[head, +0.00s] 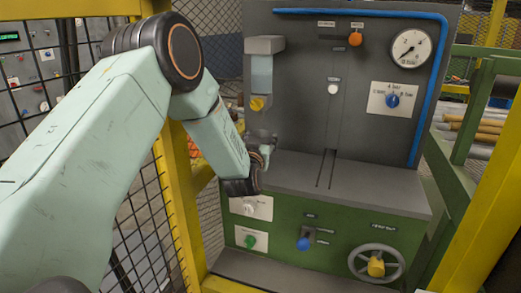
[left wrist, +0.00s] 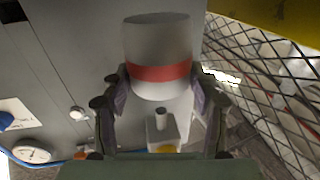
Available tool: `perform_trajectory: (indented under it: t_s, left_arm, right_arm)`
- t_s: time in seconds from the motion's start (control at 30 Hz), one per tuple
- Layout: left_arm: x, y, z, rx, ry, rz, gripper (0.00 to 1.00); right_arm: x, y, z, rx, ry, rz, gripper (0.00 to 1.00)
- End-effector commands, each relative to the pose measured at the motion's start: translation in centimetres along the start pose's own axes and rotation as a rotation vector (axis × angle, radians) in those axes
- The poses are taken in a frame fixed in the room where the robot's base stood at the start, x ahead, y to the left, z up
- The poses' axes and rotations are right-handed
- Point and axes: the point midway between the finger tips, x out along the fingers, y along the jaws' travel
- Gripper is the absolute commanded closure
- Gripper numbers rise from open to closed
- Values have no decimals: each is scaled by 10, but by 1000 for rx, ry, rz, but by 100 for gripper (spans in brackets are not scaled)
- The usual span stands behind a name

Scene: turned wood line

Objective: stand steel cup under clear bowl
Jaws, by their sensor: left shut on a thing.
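The steel cup (left wrist: 158,45), a grey cylinder with a red band, is between the two fingers of my left gripper (left wrist: 158,88) in the left wrist view. That view is roughly upside down. In the head view my left gripper (head: 264,153) is low in front of the panel, and its arm link partly covers it; the cup is hard to make out there. The clear bowl (head: 262,75) hangs under a grey block at the panel's upper left, with a yellow knob (head: 257,103) below it. The gripper is below this knob. My right gripper is not in view.
A grey ledge (head: 375,190) with slots runs along the panel foot, free to the right of the gripper. A yellow post (head: 178,200) and wire mesh (left wrist: 275,75) stand close on the left. A gauge (head: 410,48) and blue pipe are at right.

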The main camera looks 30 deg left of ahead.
Motion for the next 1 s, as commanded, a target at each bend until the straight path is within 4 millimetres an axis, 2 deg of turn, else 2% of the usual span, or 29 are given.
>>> perform_trajectory:
  t_s: [0.2, 0.57, 0.6, 0.87, 1.0]
  left_arm:
    - [-1, 2, 29, 3, -2, 2, 73]
    - [0, 2, 34, 0, 1, 1, 73]
    - [-1, 2, 35, 0, 0, 1, 39]
    - [-1, 2, 34, 0, 0, 1, 17]
    - [-1, 2, 34, 0, 0, 1, 17]
  right_arm:
    - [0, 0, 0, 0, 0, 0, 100]
    - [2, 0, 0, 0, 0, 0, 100]
    - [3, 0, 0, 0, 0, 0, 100]
    - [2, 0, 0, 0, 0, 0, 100]
    - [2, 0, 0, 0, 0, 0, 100]
